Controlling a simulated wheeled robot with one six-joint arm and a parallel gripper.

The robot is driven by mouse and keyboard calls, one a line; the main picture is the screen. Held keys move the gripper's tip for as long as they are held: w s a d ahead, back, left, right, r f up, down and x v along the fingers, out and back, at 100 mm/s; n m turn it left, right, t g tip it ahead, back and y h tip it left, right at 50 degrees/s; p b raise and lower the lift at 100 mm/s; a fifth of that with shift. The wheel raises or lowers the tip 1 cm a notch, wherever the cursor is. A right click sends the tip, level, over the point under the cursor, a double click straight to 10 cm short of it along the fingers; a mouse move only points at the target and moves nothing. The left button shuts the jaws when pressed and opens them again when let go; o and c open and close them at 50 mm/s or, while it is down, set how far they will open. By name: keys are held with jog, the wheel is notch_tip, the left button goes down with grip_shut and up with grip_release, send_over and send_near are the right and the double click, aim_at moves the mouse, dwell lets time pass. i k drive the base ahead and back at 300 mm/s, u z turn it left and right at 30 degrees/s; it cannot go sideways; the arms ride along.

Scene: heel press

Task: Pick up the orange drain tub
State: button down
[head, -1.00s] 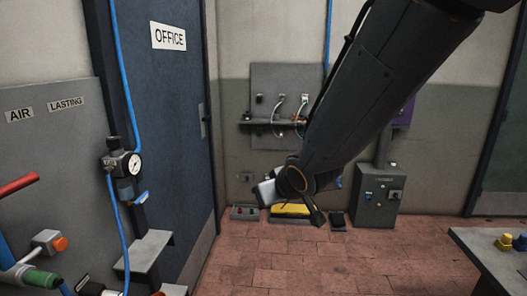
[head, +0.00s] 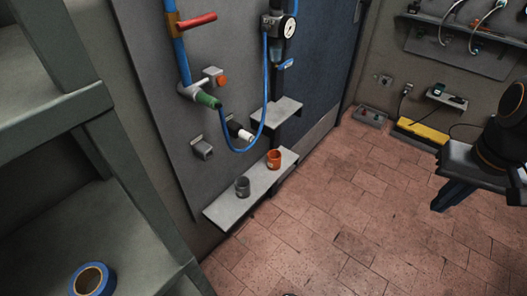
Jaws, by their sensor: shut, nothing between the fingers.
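The orange drain tub (head: 274,160) is a small cup-like tub. It stands upright on the low grey shelf (head: 225,208) fixed to the wall panel. A similar grey tub (head: 243,187) stands on the same shelf, nearer and to the left. My gripper (head: 441,206) is at the right side of the head view, partly cut off by the frame edge. It is shut and empty, well apart from the orange tub, with open floor in between.
A smaller shelf (head: 276,113) juts out above the orange tub. A blue hose (head: 243,149) loops down near it from the gauge (head: 289,26). A grey rack with blue tape (head: 91,280) fills the left. The red tiled floor (head: 340,235) is clear.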

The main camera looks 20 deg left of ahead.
aim_at(274, 156)
jog(key=z, duration=1.05)
jog(key=i, duration=1.2)
jog(key=u, duration=1.95)
